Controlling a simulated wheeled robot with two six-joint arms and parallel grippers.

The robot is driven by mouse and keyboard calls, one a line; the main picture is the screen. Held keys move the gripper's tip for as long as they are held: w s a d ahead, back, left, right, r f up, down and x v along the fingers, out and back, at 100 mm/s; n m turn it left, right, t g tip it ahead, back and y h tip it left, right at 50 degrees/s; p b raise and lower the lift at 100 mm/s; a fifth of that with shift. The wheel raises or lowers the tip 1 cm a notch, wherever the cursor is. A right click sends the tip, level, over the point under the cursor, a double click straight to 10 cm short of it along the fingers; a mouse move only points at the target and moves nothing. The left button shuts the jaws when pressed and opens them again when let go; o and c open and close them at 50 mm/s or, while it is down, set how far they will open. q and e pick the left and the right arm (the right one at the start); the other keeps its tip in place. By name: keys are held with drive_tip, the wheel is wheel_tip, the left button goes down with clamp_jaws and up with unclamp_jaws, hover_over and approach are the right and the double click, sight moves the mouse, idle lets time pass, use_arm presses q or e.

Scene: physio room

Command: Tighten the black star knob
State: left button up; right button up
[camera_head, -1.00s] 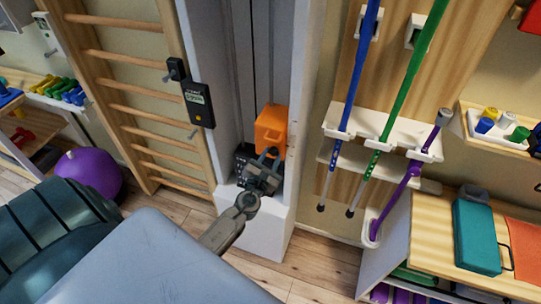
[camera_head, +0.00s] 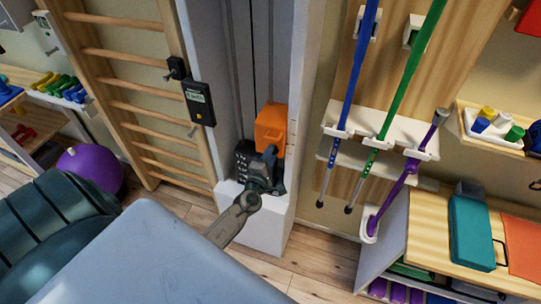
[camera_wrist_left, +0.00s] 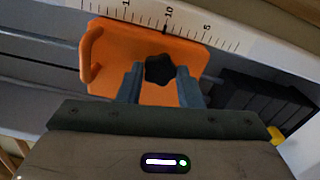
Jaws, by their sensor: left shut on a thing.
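The black star knob (camera_wrist_left: 159,69) sits on the face of an orange carriage (camera_wrist_left: 110,55) in the left wrist view. My left gripper (camera_wrist_left: 160,84) has one finger on each side of the knob and is shut on it. In the head view the orange carriage (camera_head: 271,124) is on the grey upright column, and my left gripper (camera_head: 264,163) reaches its lower front. The knob is hidden there behind the gripper. My right gripper is not in view.
A white scale strip (camera_wrist_left: 190,28) runs beside the carriage. A stack of black weights (camera_head: 246,160) is just left of my gripper. A grey padded bench (camera_head: 150,255) fills the lower front. Wall bars (camera_head: 130,85) stand left; a rack holds blue, green and purple poles (camera_head: 405,180) right.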

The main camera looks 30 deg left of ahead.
use_arm(q)
drive_tip(key=m, duration=0.5)
drive_tip(key=shift+m, duration=0.3)
idle(0.4)
drive_tip(key=o, duration=1)
drive_tip(key=shift+c, duration=0.2)
drive_tip(key=shift+s, duration=0.15)
drive_tip(key=b+v, duration=0.1)
drive_tip(key=v, duration=0.9)
drive_tip(key=shift+s+b, duration=0.25)
drive_tip(key=shift+b, duration=0.15)
drive_tip(key=shift+d, duration=0.1)
